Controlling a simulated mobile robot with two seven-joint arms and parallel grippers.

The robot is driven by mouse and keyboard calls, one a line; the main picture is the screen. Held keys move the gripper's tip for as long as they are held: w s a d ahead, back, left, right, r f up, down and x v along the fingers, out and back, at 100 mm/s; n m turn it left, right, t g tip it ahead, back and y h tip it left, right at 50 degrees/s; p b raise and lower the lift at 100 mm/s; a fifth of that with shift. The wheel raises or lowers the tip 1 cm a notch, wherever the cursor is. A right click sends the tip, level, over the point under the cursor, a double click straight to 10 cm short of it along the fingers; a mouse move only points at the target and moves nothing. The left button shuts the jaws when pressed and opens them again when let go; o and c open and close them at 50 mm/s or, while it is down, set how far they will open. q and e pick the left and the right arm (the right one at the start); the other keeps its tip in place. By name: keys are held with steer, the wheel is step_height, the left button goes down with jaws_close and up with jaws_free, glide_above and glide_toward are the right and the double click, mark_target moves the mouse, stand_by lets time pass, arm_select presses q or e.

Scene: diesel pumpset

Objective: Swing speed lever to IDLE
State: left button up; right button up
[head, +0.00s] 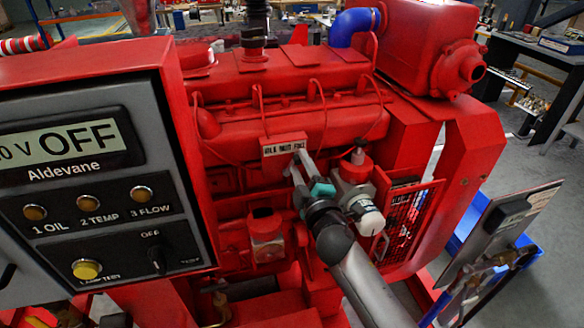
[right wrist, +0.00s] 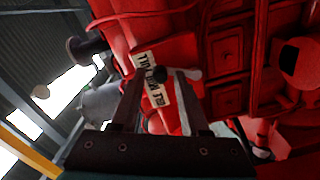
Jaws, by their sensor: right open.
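The red engine (head: 290,100) fills the middle of the head view. A small white label plate (head: 284,146) with dark lettering is on its side. My right gripper (head: 297,160) is open just below this plate, its fingers pointing at the engine. In the right wrist view the plate (right wrist: 152,82) lies beyond the two fingers (right wrist: 160,85). A small dark round knob (right wrist: 160,73), apparently the speed lever's end, shows between the fingertips in front of the plate. I cannot tell if a finger touches it. The lever's shaft is not clear in either view. My left gripper is not in view.
A control panel (head: 85,170) reading OFF fills the left. A red mesh guard (head: 408,225) is at the right. A clear bowl (head: 266,236) hangs below left.

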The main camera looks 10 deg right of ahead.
steer(key=shift+c, duration=0.2)
steer(key=c, duration=0.5)
steer(key=shift+c, duration=0.2)
